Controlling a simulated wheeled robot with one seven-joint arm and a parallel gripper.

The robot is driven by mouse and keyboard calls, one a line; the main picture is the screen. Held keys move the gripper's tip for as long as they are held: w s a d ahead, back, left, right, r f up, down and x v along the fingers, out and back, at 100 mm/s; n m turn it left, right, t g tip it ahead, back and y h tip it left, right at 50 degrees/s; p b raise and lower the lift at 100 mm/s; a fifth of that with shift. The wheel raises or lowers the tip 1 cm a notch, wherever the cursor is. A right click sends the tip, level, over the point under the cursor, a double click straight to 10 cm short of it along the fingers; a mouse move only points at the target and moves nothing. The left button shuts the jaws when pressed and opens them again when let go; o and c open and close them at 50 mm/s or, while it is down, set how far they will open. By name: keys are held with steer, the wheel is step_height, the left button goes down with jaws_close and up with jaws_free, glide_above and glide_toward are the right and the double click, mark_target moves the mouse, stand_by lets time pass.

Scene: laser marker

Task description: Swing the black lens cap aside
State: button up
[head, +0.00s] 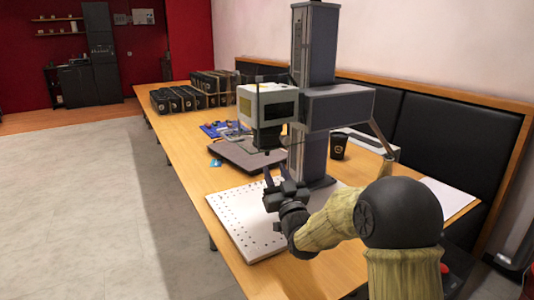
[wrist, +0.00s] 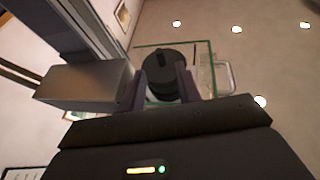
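The laser marker's head (head: 268,104) is a pale box on a dark grey column. A dark cylindrical lens part hangs under it. In the wrist view, looking up, the round black lens cap (wrist: 158,78) shows with a small raised tab on it. My gripper (head: 277,174) is below the laser head with its fingers pointing up. In the wrist view my gripper (wrist: 160,92) has its fingers apart, one at each side of the cap in the picture. The fingers look empty. The head view shows them below the lens, apart from it.
A clear panel with green edges (wrist: 206,52) surrounds the lens. A white perforated plate (head: 246,226) lies on the wooden table (head: 305,276) below my gripper. The grey column (head: 314,100) stands close by. A black cup (head: 339,147) and a dark laptop (head: 240,157) are nearby.

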mark_target(268, 155)
steer(key=x, duration=0.8)
steer(key=shift+w, duration=0.15)
jaws_close()
